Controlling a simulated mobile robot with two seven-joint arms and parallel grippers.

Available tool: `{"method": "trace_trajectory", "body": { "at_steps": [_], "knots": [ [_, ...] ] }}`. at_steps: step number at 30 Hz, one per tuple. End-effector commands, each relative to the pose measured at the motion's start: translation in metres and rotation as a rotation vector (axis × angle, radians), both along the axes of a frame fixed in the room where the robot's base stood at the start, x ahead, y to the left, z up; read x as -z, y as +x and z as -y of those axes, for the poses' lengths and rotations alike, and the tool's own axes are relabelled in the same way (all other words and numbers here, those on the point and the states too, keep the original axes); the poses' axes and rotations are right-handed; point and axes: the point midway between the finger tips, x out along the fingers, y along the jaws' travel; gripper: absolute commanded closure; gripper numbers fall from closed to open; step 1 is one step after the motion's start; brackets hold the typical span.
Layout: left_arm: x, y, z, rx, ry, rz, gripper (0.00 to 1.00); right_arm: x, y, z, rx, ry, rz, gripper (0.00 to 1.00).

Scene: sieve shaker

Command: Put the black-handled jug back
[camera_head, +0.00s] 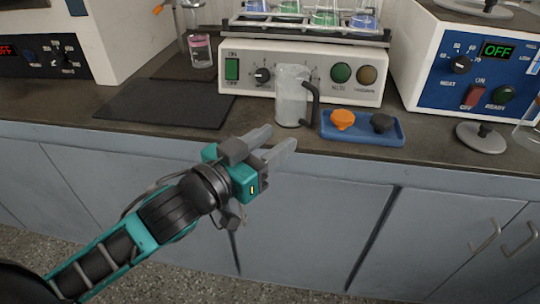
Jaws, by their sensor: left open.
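The black-handled jug (291,97) stands upright on the dark counter, just in front of the white shaker unit. It is clear with whitish contents or walls, and its black handle (312,104) faces right. My left gripper (276,141) is open and empty in front of the counter's edge, below and slightly left of the jug, and looks apart from it. A dark mat (165,104) lies bare on the counter to the left of the jug. My right gripper is out of view.
A blue tray (365,138) with an orange and a black knob-like piece sits right of the jug. A blue-fronted unit (425,80) and a lid (482,138) are at right. A glass cylinder (202,55) stands back left.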

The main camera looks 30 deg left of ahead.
Motion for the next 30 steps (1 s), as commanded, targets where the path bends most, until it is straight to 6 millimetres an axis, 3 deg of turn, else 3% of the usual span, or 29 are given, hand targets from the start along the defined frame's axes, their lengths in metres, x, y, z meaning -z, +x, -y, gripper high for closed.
{"method": "trace_trajectory", "body": {
  "at_steps": [3,5,8,13,15,18,22,30],
  "knots": [
    [0.002,-0.001,0.0,-0.002,0.002,-0.005,0.57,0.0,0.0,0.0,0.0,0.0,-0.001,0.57],
    [0.015,-0.001,-0.001,-0.012,0.004,-0.032,0.57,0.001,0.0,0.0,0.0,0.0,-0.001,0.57],
    [0.064,-0.007,-0.001,-0.043,0.024,-0.143,0.57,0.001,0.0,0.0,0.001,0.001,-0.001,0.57],
    [0.176,-0.044,0.013,-0.065,0.081,-0.407,0.57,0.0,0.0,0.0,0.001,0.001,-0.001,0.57],
    [0.208,-0.062,0.022,-0.056,0.099,-0.488,0.57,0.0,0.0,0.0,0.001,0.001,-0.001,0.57],
    [0.236,-0.081,0.031,-0.041,0.117,-0.559,0.57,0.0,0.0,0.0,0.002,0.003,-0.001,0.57],
    [0.245,-0.087,0.035,-0.032,0.128,-0.581,0.57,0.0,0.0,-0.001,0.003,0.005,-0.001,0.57],
    [0.239,-0.087,0.034,-0.033,0.13,-0.579,0.57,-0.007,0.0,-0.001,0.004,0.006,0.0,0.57]
  ]
}}
